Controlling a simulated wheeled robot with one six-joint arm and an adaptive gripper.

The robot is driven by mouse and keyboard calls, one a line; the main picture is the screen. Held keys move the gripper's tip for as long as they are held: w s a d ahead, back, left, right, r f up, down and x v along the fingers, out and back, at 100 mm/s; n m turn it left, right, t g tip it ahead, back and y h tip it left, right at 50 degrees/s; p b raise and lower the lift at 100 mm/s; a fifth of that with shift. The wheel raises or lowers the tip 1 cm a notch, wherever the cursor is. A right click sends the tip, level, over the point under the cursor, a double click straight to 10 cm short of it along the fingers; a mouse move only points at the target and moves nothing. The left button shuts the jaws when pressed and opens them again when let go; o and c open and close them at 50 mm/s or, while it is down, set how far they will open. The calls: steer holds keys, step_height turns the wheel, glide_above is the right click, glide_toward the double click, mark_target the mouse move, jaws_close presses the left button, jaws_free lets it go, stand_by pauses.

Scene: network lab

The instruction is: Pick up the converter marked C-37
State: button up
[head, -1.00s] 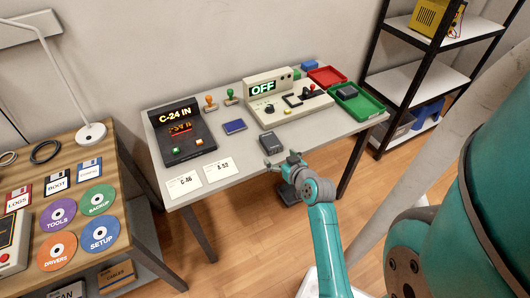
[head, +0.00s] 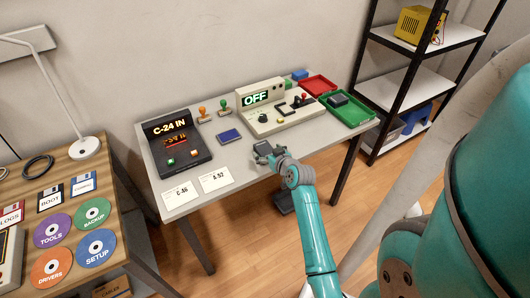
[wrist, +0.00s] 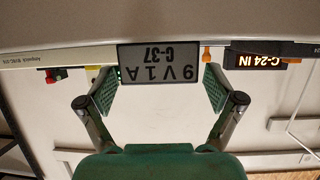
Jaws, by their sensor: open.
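The converter marked C-37 (wrist: 158,63) shows in the wrist view as a dark box with a grey label reading "9V 1A C-37", upside down in the picture. In the head view the converter (head: 262,147) sits near the front edge of the grey table (head: 320,136), partly hidden by my gripper. My gripper (wrist: 158,86) is open, with one green-padded finger to either side of the converter in the wrist view. I cannot tell whether the pads touch it. In the head view my gripper (head: 270,155) is at the table's front edge.
A black "C-24 IN" console (head: 180,150), a blue box (head: 229,136), stamps (head: 203,113) and a beige "OFF" unit (head: 272,119) stand behind. A red tray (head: 318,85) and a green tray (head: 360,112) holding a dark box (head: 338,99) are right. Cards (head: 215,180) lie front left.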

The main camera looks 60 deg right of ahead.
steer(key=shift+x, duration=1.2)
steer(key=c, duration=1.5)
steer(key=shift+o, duration=0.2)
